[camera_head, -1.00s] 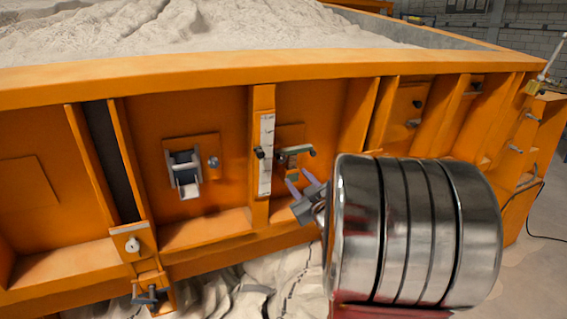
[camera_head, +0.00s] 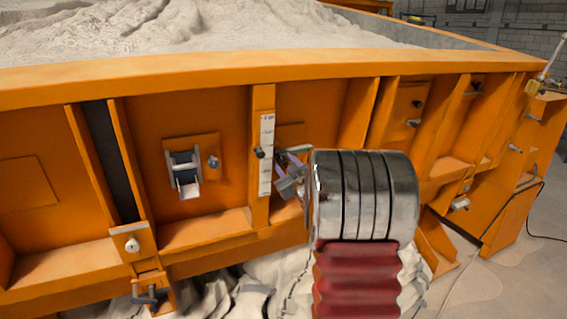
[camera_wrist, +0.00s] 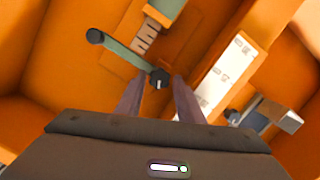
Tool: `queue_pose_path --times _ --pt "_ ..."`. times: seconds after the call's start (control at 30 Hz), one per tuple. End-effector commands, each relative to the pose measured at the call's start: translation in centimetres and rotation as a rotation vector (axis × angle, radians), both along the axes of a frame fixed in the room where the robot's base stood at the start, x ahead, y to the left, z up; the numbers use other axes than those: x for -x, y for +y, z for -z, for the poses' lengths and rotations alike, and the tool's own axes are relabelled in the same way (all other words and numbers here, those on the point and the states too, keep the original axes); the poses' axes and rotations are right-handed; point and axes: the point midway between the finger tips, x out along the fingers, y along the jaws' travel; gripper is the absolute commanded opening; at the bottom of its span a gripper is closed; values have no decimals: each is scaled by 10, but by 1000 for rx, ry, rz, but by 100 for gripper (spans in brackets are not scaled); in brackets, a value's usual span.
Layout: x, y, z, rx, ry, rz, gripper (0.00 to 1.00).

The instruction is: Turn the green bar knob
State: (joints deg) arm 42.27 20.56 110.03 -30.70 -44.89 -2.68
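The green bar knob (camera_wrist: 122,54) shows in the wrist view as a slim grey-green bar with a dark cap at each end, set slantwise on an orange panel. My gripper (camera_wrist: 158,82) is open there, with one finger on each side of the bar's lower right end. I cannot tell whether either finger touches it. In the head view my gripper (camera_head: 287,160) is at the panel just right of the white scale strip (camera_head: 266,150), and it and my wrist hide most of the knob.
The white scale strip also shows in the wrist view (camera_wrist: 228,72), with a dark pointer knob and a metal bracket (camera_wrist: 280,115) beside it. Orange ribs (camera_head: 360,112) flank the panel. A metal latch (camera_head: 185,174) lies farther left. Sand fills the bed above.

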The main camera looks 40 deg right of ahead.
Motion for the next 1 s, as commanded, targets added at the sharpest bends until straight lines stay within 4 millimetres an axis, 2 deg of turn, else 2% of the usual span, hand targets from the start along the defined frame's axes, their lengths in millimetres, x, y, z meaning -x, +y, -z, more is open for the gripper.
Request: queue_pose_path --times 0.17,0.47,0.83,1.0 --pt "-12 -5 0 0 0 0 34" --pt "-13 -5 0 0 0 1 34" --pt "-13 -5 0 0 0 0 9" --pt "-13 -5 0 -8 -2 -1 7"
